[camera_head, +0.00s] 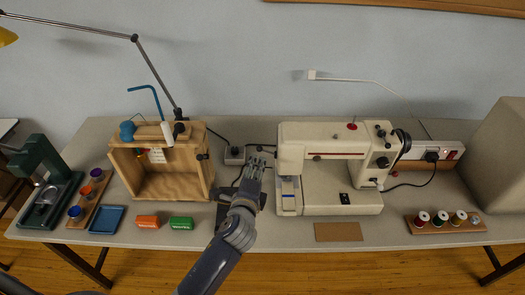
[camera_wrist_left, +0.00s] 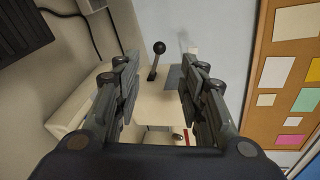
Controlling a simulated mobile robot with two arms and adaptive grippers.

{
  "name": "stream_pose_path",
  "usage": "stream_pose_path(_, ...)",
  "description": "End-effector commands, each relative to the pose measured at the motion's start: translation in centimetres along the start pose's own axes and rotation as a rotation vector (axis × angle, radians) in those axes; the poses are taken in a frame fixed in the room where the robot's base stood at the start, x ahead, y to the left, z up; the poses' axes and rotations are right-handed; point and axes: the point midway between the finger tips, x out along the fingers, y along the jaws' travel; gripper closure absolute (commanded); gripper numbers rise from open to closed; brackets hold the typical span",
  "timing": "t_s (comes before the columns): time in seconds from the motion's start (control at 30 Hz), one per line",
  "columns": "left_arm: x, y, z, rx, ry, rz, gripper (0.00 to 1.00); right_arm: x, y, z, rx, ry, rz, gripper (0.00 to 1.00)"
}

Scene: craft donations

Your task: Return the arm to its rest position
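My left arm (camera_head: 212,265) reaches up from the bottom of the head view. Its left gripper (camera_head: 257,163) is over the table between the wooden box and the white sewing machine (camera_head: 330,165). In the left wrist view the left gripper (camera_wrist_left: 160,75) has its two fingers apart with nothing held between them. A black ball-ended lever (camera_wrist_left: 158,50) shows beyond the fingers. My right gripper is not in view.
A wooden open-fronted box (camera_head: 160,180) with a lamp arm stands left of my gripper. Orange (camera_head: 148,221) and green (camera_head: 181,223) blocks lie in front of it. A green press (camera_head: 50,175) is at far left. Thread spools on a wooden holder (camera_head: 475,227) are at right.

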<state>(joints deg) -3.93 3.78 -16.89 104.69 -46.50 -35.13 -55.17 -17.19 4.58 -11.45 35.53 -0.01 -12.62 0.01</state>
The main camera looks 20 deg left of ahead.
Motion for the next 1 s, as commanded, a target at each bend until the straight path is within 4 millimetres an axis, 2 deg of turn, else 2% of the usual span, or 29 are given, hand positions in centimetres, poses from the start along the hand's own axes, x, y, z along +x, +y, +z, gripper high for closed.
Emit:
stream_pose_path(0.2, -0.2, 0.4, 0.3, -0.026, -0.005, 0.016, 0.62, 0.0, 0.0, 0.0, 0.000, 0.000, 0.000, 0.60)
stream_pose_path(0.27, -0.8, 1.2, 0.8, -0.087, -0.016, 0.049, 0.62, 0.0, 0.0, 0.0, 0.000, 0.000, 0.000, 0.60)
stream_pose_path(0.33, -2.2, 3.1, 1.8, -0.215, -0.039, 0.123, 0.62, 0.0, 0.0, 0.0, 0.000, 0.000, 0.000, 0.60)
stream_pose_path(0.43, -5.8, 6.9, 3.4, -0.486, -0.097, 0.285, 0.62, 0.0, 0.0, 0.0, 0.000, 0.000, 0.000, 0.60)
stream_pose_path(0.5, -8.9, 9.5, 4.0, -0.686, -0.148, 0.411, 0.62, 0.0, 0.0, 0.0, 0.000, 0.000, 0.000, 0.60)
stream_pose_path(0.6, -13.1, 12.1, 4.2, -0.904, -0.216, 0.562, 0.62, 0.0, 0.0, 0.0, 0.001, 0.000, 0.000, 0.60)
stream_pose_path(0.8, -19.7, 14.7, 3.8, -1.177, -0.330, 0.783, 0.62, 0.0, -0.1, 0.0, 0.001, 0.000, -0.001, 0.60)
stream_pose_path(1.0, -25.6, 15.8, 3.2, -1.346, -0.437, 0.962, 0.62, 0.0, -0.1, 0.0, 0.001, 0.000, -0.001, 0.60)
